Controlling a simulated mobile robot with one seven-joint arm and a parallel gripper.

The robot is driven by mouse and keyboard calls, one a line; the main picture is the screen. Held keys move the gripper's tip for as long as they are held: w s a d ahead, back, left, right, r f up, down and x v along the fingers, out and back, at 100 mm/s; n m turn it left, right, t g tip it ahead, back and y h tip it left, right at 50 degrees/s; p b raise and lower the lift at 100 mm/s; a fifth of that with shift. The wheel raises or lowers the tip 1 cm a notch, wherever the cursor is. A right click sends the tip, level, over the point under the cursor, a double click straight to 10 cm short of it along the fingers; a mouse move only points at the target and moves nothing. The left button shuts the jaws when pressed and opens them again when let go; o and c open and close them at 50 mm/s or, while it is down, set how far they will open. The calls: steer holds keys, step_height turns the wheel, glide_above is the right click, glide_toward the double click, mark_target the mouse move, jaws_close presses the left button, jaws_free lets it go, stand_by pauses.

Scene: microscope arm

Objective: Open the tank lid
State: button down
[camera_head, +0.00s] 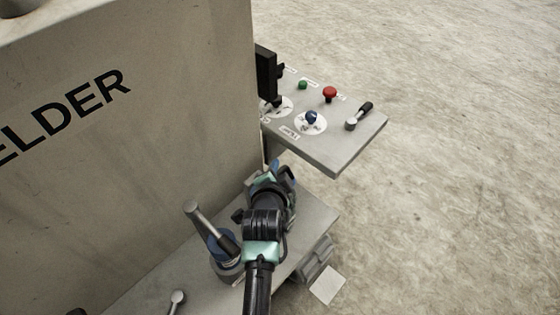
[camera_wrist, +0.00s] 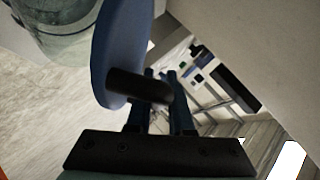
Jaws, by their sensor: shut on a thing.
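The blue round lid (camera_wrist: 112,45) shows nearly edge-on in the wrist view, with a short dark handle (camera_wrist: 135,86) sticking out of its face. My gripper (camera_wrist: 160,80) has its two dark blue fingers at the outer end of this handle and is shut on it. A grey-green, glassy rounded body (camera_wrist: 62,28), perhaps the tank, is at the upper left, partly behind the lid. Whether the lid touches it, I cannot tell. In the head view my arm covers most of the grip area, and the lid cannot be made out clearly.
The large welder body (camera_head: 130,150) stands left of my arm. A control panel (camera_head: 340,150) with knobs and a lever juts out beyond my gripper. A blue-and-grey fitting with a lever (camera_head: 195,212) stands close to my arm's left. Open floor (camera_head: 460,220) lies to the right.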

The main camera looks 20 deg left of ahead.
steer(key=a+h, duration=0.1)
steer(key=a+r+n+g, duration=0.1)
steer(key=w+a+h, duration=0.1)
steer(key=shift+r+n+g+h, duration=0.25)
steer(key=shift+n+g+h, duration=0.05)
steer(key=shift+n, duration=0.1)
steer(key=a+n+h+b, duration=0.1)
steer(key=a+b, duration=0.1)
steer(key=w+a+n+g+h+b, duration=0.1)
steer(key=h+b, duration=0.1)
steer(key=shift+w+a+f+g+h, duration=0.15)
steer(key=shift+w+a+g+h, duration=0.05)
steer(key=shift+a+g+h, duration=0.15)
steer(key=shift+w+a+f+b, duration=0.15)
steer(key=shift+a+b, duration=0.35)
steer(key=shift+b, duration=0.1)
steer(key=shift+w+a+f+b, duration=0.15)
steer(key=shift+a+b, duration=0.3)
steer(key=shift+b, duration=0.15)
steer(key=c, duration=1.1)
jaws_free()
steer(key=shift+r, duration=0.1)
